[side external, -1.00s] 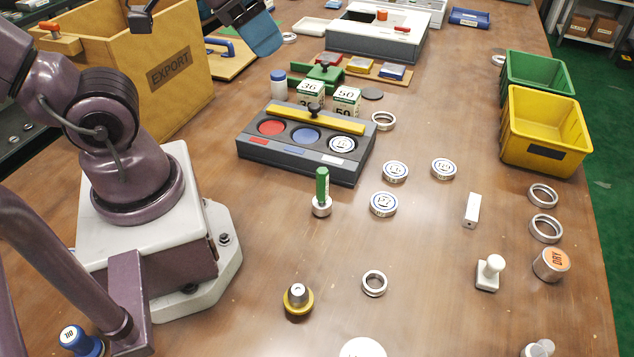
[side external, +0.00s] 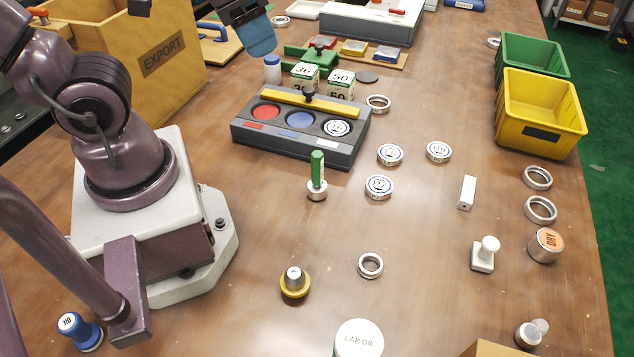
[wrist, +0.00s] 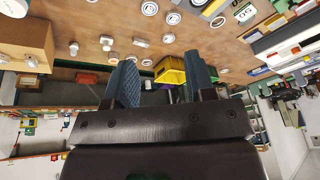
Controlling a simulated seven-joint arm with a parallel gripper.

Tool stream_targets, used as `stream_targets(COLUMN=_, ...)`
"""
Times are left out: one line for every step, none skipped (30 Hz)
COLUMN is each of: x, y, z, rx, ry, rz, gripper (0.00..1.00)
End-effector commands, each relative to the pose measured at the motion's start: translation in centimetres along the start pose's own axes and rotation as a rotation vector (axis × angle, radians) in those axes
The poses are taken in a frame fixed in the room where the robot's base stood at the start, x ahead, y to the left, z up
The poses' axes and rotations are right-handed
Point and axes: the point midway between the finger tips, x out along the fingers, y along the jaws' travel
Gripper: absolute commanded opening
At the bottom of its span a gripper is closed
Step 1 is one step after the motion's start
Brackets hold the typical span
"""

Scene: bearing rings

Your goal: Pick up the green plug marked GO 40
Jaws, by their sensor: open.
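A plug with a green handle (side external: 317,168) stands upright on its round metal end on the wooden table, in front of the grey gauge case. No marking on it can be read. I cannot make it out in the wrist view. My gripper (wrist: 162,80) shows two blue padded fingers, apart with nothing between them. In the side view a blue finger (side external: 258,38) shows at the top, beyond the case and well away from the green plug; the rest of the gripper is cut off by the frame edge.
The grey case (side external: 290,145) with coloured wells lies behind the plug. A yellow-based plug (side external: 294,284) and a blue plug (side external: 78,332) stand nearer the camera. Metal rings (side external: 379,187) lie to the right. Yellow (side external: 545,145) and green bins stand at the right edge. Bare table surrounds the green plug.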

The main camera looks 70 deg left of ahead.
Motion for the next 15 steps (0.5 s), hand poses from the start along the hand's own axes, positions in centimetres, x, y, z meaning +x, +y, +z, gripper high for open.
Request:
stream_targets(x=1.4, y=0.2, z=0.3, rx=0.052, ry=-0.087, rz=-0.024, gripper=0.50)
stream_targets(x=2.1, y=0.3, z=0.5, rx=0.086, ry=-0.138, rz=-0.044, gripper=0.50)
stream_targets(x=3.2, y=0.3, z=0.8, rx=0.133, ry=-0.206, rz=-0.074, gripper=0.50)
stream_targets(x=3.9, y=0.4, z=1.1, rx=0.171, ry=-0.258, rz=-0.100, gripper=0.50)
stream_targets(x=4.6, y=0.4, z=1.3, rx=0.210, ry=-0.305, rz=-0.126, gripper=0.50)
stream_targets(x=5.5, y=0.4, z=1.6, rx=0.263, ry=-0.368, rz=-0.165, gripper=0.50)
stream_targets(x=6.2, y=0.4, z=1.8, rx=0.304, ry=-0.411, rz=-0.194, gripper=0.50)
stream_targets(x=6.8, y=0.4, z=2.0, rx=0.346, ry=-0.455, rz=-0.225, gripper=0.50)
stream_targets(x=7.6, y=0.4, z=2.2, rx=0.404, ry=-0.510, rz=-0.267, gripper=0.50)
stream_targets(x=8.2, y=0.3, z=2.4, rx=0.447, ry=-0.549, rz=-0.301, gripper=0.50)
stream_targets(x=8.8, y=0.3, z=2.6, rx=0.493, ry=-0.586, rz=-0.335, gripper=0.50)
stream_targets(x=9.5, y=0.3, z=2.8, rx=0.553, ry=-0.633, rz=-0.384, gripper=0.50)
stream_targets(x=10.1, y=0.3, z=2.8, rx=0.601, ry=-0.665, rz=-0.420, gripper=0.50)
stream_targets(x=10.6, y=0.4, z=3.0, rx=0.649, ry=-0.697, rz=-0.458, gripper=0.50)
stream_targets(x=11.4, y=0.4, z=3.0, rx=0.715, ry=-0.734, rz=-0.510, gripper=0.50)
